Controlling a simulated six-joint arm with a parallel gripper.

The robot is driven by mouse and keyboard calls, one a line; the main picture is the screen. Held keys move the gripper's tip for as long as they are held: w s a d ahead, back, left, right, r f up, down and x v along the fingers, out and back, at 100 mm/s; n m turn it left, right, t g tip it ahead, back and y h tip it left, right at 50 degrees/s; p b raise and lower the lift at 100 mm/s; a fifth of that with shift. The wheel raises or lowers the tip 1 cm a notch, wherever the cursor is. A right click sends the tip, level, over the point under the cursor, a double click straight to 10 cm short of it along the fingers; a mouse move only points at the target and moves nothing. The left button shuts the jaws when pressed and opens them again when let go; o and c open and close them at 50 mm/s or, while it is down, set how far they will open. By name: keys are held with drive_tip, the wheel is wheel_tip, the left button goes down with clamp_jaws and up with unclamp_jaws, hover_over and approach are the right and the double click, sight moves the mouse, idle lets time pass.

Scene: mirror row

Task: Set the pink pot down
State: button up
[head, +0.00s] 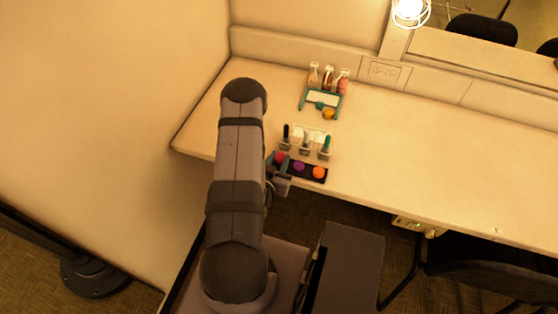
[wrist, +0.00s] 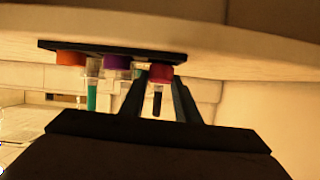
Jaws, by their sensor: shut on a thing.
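The pink pot (head: 281,157) is at the left end of the black strip (head: 309,172) in the head view. In the wrist view, which looks upside down, the pink pot (wrist: 161,72) sits between the two fingers of my gripper (wrist: 160,90). My gripper (head: 276,169) is shut on it from the front side of the table. The pot is at the strip's end, and I cannot tell whether a small gap is left under it. A purple pot (head: 299,166) is in the strip's middle and an orange pot (head: 319,172) at its right end.
Just behind the strip stand clear holders with upright tools, one dark (head: 286,134) and one teal (head: 326,144). The table (head: 420,150) is clear to the right.

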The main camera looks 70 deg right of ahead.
drive_tip(key=shift+r, duration=4.6)
drive_tip(key=w+d+r+n+t+y+b, duration=0.2)
drive_tip(key=w+d+n+t+y+b, duration=0.35)
drive_tip(key=w+d, duration=0.9)
drive_tip(key=n+t+b, duration=0.2)
drive_tip(key=n+b, duration=0.2)
drive_tip(key=b, duration=0.2)
hover_over(309, 115)
wheel_tip(309, 115, down, 2)
drive_tip(key=shift+f+p, duration=0.5)
drive_tip(key=shift+f, duration=4.55)
drive_tip(key=shift+f, duration=0.1)
